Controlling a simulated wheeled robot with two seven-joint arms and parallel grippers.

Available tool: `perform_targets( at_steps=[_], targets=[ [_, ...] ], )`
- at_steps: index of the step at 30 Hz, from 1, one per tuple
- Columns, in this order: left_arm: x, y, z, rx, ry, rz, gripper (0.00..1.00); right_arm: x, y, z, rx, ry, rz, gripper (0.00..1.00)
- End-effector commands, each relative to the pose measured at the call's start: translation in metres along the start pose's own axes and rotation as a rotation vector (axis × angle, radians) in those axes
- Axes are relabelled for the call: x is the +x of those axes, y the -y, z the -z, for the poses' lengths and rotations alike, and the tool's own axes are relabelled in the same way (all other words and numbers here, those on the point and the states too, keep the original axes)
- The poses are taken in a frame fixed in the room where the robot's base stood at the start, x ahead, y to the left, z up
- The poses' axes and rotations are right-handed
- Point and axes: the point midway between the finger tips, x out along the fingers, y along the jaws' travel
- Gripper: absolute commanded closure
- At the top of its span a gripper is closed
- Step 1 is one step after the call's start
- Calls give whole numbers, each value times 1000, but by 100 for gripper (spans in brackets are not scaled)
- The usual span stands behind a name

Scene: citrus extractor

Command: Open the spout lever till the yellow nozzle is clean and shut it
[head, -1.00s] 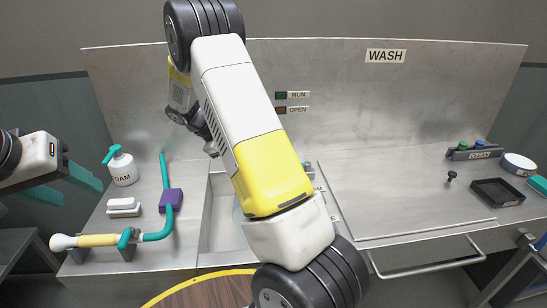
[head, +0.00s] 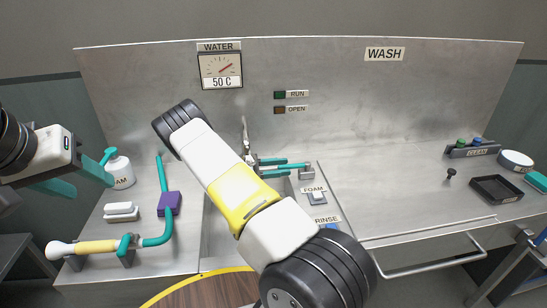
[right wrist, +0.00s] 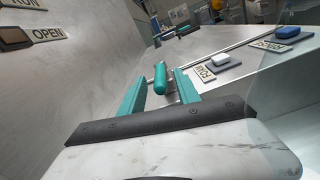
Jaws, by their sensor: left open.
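My right gripper (head: 291,164) is over the back of the sink, and its teal fingers also show in the right wrist view (right wrist: 160,93). It is open, with one finger on each side of a teal handle (right wrist: 160,78), apparently the spout lever; gaps show between them. In the head view the handle is hard to tell from the fingers. A wand with a yellow section (head: 97,243) and a white rounded end lies at the front left. My right arm hides part of the sink.
The sink (head: 216,238) has FOAM (head: 318,199) and RINSE (head: 326,229) pads on its right. A black tray (head: 497,188) is right; the right counter's middle is clear.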

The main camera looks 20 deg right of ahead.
Motion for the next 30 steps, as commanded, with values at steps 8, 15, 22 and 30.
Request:
perform_targets(
  at_steps=[8, 15, 22, 30],
  targets=[
    [0, 0, 0, 0, 0, 0, 49, 34, 0, 0, 0, -2, 0, 61],
    [0, 0, 0, 0, 0, 0, 49, 38, 0, 0, 0, -2, -1, 61],
    [0, 0, 0, 0, 0, 0, 49, 38, 0, 0, 1, -3, 0, 89],
    [0, 0, 0, 0, 0, 0, 49, 38, 0, 0, 1, -3, 0, 100]
  ],
)
